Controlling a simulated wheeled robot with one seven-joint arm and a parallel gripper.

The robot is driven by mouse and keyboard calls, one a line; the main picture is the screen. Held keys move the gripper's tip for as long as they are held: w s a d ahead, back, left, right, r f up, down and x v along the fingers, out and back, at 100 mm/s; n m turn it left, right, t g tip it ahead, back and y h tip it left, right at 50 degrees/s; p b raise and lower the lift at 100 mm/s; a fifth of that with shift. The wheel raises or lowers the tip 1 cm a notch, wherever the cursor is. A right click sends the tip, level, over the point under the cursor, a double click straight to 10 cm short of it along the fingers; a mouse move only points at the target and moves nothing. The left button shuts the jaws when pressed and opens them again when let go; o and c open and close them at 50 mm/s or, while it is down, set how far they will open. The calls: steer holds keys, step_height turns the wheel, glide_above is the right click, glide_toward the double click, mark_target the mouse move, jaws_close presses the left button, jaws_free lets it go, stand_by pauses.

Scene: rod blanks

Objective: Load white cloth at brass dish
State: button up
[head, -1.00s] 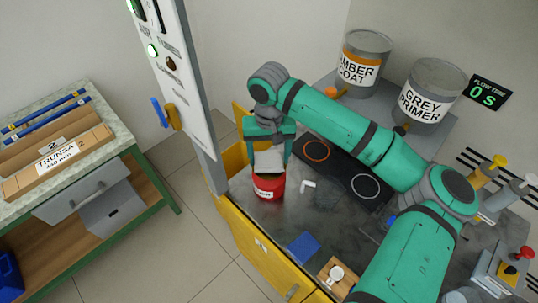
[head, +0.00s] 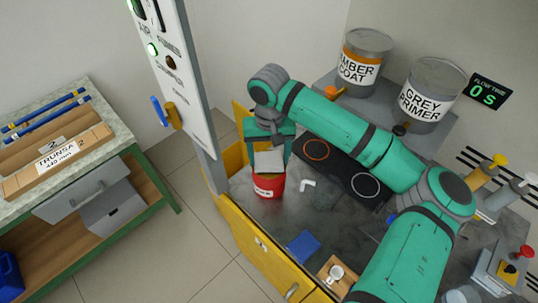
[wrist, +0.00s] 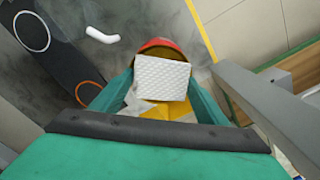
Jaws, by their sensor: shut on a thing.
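My gripper (head: 268,146) is shut on a white cloth (head: 269,161), a flat pad with a quilted surface in the wrist view (wrist: 162,79). The cloth is over the top of a red can (head: 268,187) with a white label, at the left of the dark bench. In the wrist view, a brass-coloured dish (wrist: 160,53) shows as a thin strip inside the can's red rim (wrist: 158,42). The cloth hides most of the dish. I cannot tell whether the cloth touches it.
A grey post and panel (head: 185,75) stand close left of the can. A white bent piece (head: 308,184), a dark two-ring plate (head: 340,165) and a blue square (head: 303,246) lie on the bench. Two large paint drums (head: 432,98) stand behind.

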mark_target(269, 159)
steer(key=shift+f, duration=0.95)
stand_by(2.8)
steer(key=shift+r, duration=3.55)
